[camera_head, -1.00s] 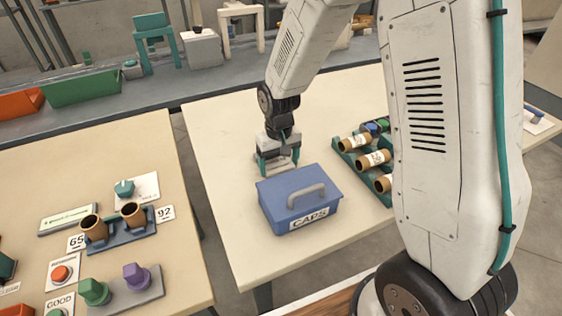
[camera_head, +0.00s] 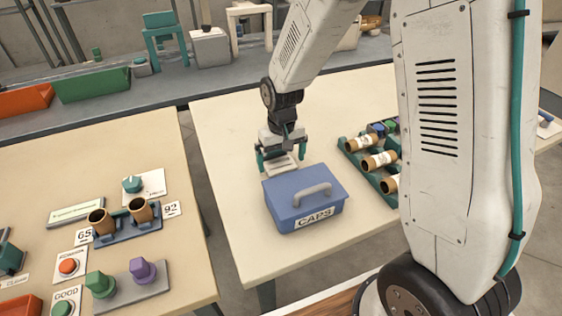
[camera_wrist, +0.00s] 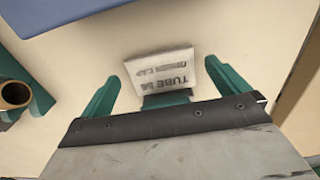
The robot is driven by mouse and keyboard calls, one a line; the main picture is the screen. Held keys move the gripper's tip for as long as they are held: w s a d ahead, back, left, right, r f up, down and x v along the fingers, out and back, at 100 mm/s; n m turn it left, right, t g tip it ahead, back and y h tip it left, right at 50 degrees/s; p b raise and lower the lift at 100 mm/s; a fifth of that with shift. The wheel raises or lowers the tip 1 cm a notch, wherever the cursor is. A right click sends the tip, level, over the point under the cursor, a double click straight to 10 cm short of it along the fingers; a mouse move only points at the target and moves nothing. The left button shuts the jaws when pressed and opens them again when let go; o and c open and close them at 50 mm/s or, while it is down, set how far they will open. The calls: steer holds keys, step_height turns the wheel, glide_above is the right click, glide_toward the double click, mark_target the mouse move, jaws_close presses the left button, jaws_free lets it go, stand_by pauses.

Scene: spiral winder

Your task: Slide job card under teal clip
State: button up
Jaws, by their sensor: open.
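The white job card (camera_wrist: 160,70) shows in the wrist view, printed "TUBE 56" and a fainter line about a cap, upside down. It lies between the two teal fingers of my gripper (camera_wrist: 163,80), with a gap on each side. A teal piece (camera_wrist: 166,99) shows at the card's near edge; I cannot tell whether it is the teal clip. In the head view my gripper (camera_head: 281,160) is open, low over the table behind the blue box, with the pale card (camera_head: 282,168) partly hidden under it.
The blue CAPS box (camera_head: 303,198) stands close in front of my gripper. A green rack (camera_head: 352,158) with labelled tubes is to the right. A left table (camera_head: 60,160) holds buttons and a tube stand. The table left of my gripper is clear.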

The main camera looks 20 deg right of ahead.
mark_target(283, 169)
step_height(283, 169, up, 6)
steer(key=shift+r, duration=0.15)
stand_by(0.5)
steer(key=shift+s, duration=0.35)
steer(key=s+d+r, duration=0.1)
steer(key=s+r, duration=0.4)
steer(key=s, duration=0.3)
steer(key=s+d+r+t, duration=0.1)
steer(key=s+d+r, duration=0.1)
steer(key=s+r, duration=0.4)
steer(key=s+d+r, duration=0.2)
steer(key=s+r, duration=0.3)
steer(key=s, duration=0.7)
steer(key=shift+s+d+r, duration=0.25)
steer(key=shift+r, duration=0.15)
